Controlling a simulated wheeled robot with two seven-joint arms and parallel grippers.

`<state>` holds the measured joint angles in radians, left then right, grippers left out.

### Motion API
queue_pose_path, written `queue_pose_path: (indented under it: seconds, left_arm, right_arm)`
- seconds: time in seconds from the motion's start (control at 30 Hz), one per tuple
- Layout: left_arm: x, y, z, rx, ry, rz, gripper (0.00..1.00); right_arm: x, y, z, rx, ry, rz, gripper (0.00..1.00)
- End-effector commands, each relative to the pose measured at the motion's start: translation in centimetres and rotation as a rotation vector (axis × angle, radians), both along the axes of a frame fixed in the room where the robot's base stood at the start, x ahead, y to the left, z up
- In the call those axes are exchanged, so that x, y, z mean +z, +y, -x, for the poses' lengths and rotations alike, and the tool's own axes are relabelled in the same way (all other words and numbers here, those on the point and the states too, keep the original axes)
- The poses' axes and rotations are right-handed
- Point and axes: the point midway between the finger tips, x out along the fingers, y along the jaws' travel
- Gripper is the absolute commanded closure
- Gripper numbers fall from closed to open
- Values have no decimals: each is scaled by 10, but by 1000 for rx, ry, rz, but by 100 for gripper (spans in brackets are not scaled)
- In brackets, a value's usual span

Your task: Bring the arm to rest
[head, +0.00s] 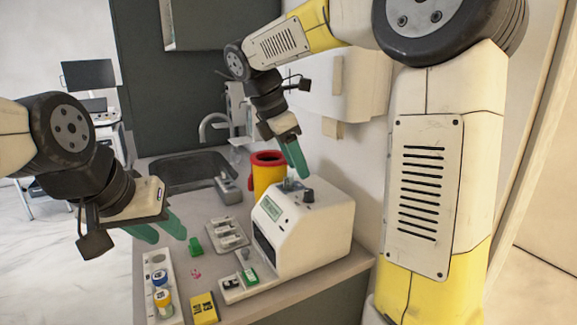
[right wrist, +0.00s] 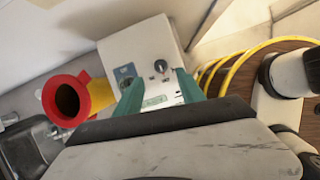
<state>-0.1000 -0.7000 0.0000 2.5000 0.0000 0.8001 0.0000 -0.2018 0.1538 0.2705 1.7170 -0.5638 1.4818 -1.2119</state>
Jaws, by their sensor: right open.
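My right gripper (head: 295,158) hangs over the white boxy analyser (head: 325,225) on the counter, in front of the wall. In the right wrist view the green fingers of my right gripper (right wrist: 159,90) are apart with nothing between them, and the analyser's top (right wrist: 143,45) with its dark knob lies beyond them. I cannot tell how far the fingertips are above it. My left gripper (head: 160,228) is at the left, over the counter's left edge, with its green fingers apart and empty.
A yellow bin with a red rim (head: 268,170) stands behind the analyser, near the sink (head: 185,172) and tap. A grey rack (head: 227,234), a green piece (head: 195,245), a tray with capped vials (head: 158,290) and a yellow box (head: 204,308) lie on the counter.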

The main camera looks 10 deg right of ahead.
Motion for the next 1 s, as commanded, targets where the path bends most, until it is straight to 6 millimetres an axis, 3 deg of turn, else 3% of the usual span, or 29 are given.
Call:
queue_pose_path:
  seconds: [0.17,0.27,0.5,0.7,0.83,1.0]
  left_arm:
    - [0,0,0,0,0,0,64]
    - [0,0,0,0,0,0,64]
    - [0,0,0,0,0,0,64]
    - [0,0,0,0,0,0,64]
    - [0,0,0,0,0,0,64]
    - [0,0,0,0,0,0,64]
  right_arm:
    - [1,-3,5,-34,-22,-18,54]
    - [2,-10,22,-142,-81,-75,54]
    - [-8,-29,93,-695,-324,-390,54]
    - [-26,-33,143,-1207,-458,-707,54]
    - [-35,-32,161,-1450,-488,-863,54]
    - [-41,-31,170,-1604,-494,-962,54]
